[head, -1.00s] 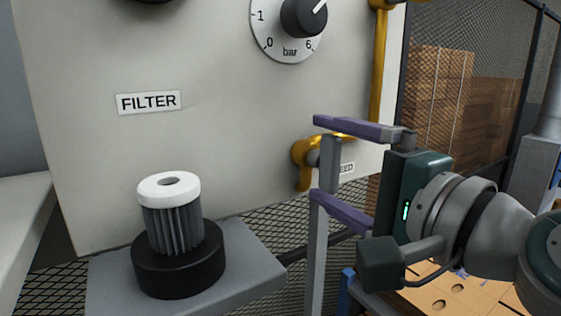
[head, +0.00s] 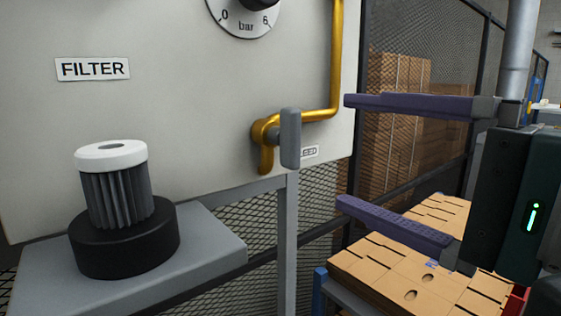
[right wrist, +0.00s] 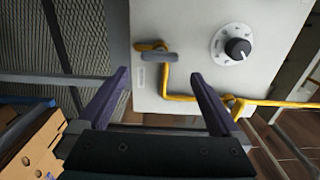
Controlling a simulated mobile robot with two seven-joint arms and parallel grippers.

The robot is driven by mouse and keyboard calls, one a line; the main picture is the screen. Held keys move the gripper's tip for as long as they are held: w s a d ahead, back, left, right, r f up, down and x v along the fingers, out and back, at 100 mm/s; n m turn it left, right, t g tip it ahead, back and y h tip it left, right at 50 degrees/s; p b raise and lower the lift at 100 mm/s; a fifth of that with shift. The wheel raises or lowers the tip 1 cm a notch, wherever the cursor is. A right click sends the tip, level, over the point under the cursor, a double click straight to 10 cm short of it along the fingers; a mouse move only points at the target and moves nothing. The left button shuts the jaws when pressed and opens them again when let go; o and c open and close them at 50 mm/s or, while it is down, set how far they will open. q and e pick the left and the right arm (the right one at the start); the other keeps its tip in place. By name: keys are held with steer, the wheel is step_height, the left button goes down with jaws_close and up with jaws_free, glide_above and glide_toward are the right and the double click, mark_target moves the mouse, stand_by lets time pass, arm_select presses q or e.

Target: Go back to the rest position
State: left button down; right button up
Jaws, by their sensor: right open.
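My right gripper (head: 395,162) is at the right of the head view, with its two purple fingers wide apart and nothing between them. It stands to the right of the grey valve handle (head: 290,139) on the yellow pipe (head: 337,60), apart from it in the picture. In the right wrist view the open fingers of my right gripper (right wrist: 163,85) point towards the panel (right wrist: 190,75), with the grey handle (right wrist: 160,57) and yellow pipe beyond them. My left gripper is not in view.
A filter (head: 115,190) with a white cap stands in a black base on a grey shelf (head: 215,250) at the left. A dial (head: 240,18) is on the panel above. Flat cardboard blanks (head: 390,265) are stacked at the lower right. A mesh fence (head: 440,60) stands behind.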

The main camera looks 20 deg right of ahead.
steer(key=s+a+f+n+g+h+p, duration=0.2)
steer(key=s+a+f+n+g+p, duration=0.15)
steer(key=s+f+n+g, duration=0.55)
steer(key=s+d+f+n+g+h+p, duration=0.2)
steer(key=s+d+f+n+g+h, duration=0.2)
steer(key=s+f+n, duration=0.3)
steer(key=shift+s+d+f, duration=0.2)
steer(key=shift+s+d, duration=0.3)
steer(key=shift+d, duration=0.2)
